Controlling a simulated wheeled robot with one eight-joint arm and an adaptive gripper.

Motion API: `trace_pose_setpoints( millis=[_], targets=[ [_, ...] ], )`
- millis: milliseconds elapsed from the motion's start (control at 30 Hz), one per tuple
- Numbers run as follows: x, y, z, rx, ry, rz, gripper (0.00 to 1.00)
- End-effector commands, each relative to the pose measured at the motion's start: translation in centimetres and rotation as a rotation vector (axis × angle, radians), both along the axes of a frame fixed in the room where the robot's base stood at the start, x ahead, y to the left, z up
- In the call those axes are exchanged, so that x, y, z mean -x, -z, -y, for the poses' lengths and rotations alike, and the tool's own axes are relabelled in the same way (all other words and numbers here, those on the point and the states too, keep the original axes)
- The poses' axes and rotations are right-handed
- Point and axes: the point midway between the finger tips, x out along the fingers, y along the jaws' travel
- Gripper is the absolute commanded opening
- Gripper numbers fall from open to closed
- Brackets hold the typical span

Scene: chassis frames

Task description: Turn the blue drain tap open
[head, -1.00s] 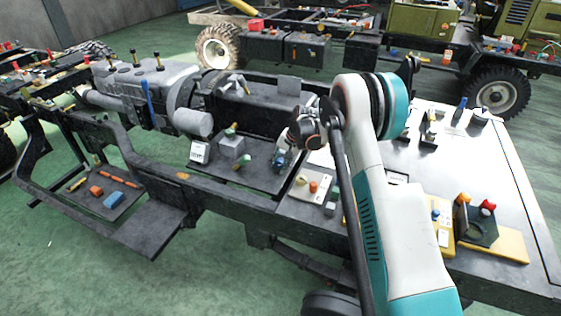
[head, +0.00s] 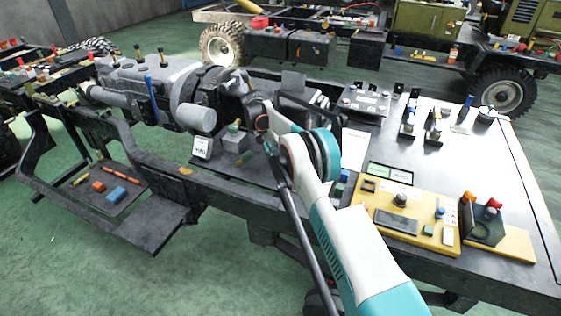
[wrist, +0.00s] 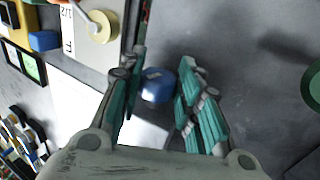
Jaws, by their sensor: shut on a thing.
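In the wrist view my gripper (wrist: 163,60) has its two teal-padded fingers on either side of a rounded blue piece (wrist: 157,86), shut on it. I take this piece to be the blue drain tap's handle. It sits low between the fingers over a grey metal surface, and the fingers hide part of its sides. I cannot tell from this view how far it is turned. In the head view my own arm hides the gripper and the blue piece.
In the wrist view a cream round knob (wrist: 98,26) and a blue block (wrist: 43,41) lie at upper left, and a green round part (wrist: 313,88) at right. In the head view a yellow panel (head: 372,225) and a grey cylinder (head: 195,117) flank my arm.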

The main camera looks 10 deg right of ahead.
Motion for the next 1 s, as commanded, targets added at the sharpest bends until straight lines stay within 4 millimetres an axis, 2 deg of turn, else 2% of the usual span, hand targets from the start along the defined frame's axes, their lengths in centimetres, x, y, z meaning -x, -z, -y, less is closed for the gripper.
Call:
trace_pose_setpoints(
  millis=[800, 833, 867, 1000],
  targets=[
    [-0.04, 0.16, -0.08, 0.07, 0.0, -0.054, 0.08],
    [-0.04, 0.17, -0.07, 0.07, 0.0, -0.054, 0.34],
    [-0.03, 0.17, -0.08, 0.07, 0.0, -0.054, 0.41],
    [-0.05, 0.15, -0.08, 0.07, 0.0, -0.052, 0.41]
  ],
)
